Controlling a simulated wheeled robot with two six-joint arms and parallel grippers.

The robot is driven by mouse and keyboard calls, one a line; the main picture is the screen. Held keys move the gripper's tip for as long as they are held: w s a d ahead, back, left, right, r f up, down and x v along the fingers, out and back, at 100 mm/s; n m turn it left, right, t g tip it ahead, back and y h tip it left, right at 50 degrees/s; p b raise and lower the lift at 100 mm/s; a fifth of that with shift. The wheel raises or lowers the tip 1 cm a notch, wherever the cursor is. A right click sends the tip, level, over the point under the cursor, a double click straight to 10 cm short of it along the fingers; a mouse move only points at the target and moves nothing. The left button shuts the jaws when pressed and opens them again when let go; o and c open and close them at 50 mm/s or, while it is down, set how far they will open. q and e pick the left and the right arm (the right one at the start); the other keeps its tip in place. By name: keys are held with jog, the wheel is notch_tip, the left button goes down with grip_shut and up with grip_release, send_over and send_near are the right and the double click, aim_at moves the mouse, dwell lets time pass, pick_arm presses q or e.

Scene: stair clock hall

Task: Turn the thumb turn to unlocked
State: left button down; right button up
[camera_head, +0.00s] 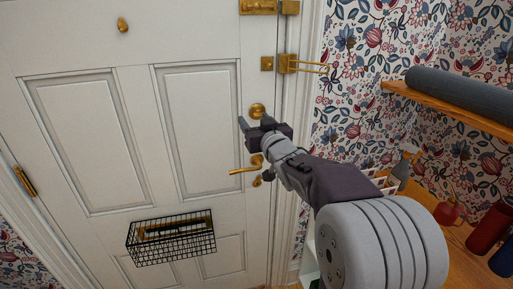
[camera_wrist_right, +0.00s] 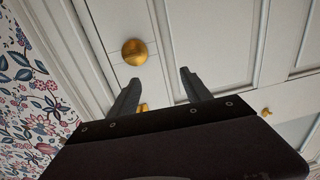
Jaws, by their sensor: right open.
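The white door (camera_head: 120,90) carries brass fittings along its right edge. A round brass fitting (camera_head: 257,110), which looks like the thumb turn, sits above the brass lever handle (camera_head: 242,171). My right gripper (camera_head: 256,121) is open and empty, its fingertips just below this fitting in the picture. In the right wrist view a round brass fitting (camera_wrist_right: 134,52) shows beyond the open fingers, apart from them and nearer the left finger. Its turned position cannot be read. My left gripper is not in view.
A brass door guard (camera_head: 290,64) and a bolt (camera_head: 262,6) are higher on the door edge. A black wire basket (camera_head: 130,243) hangs low on the door. At right are a wooden shelf (camera_head: 440,105) with a grey roll (camera_head: 460,95) and red bottles (camera_head: 490,228).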

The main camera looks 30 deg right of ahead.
jog(key=m+h+b, duration=0.1)
send_near(259, 115)
jog(key=p+x, duration=0.1)
jog(key=x, duration=0.8)
jog(key=shift+w+d+h+p, duration=0.25)
jog(key=shift+d+h+p, duration=0.05)
jog(key=shift+d+p, duration=0.1)
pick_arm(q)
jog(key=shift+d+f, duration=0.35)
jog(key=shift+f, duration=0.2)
pick_arm(e)
grip_shut()
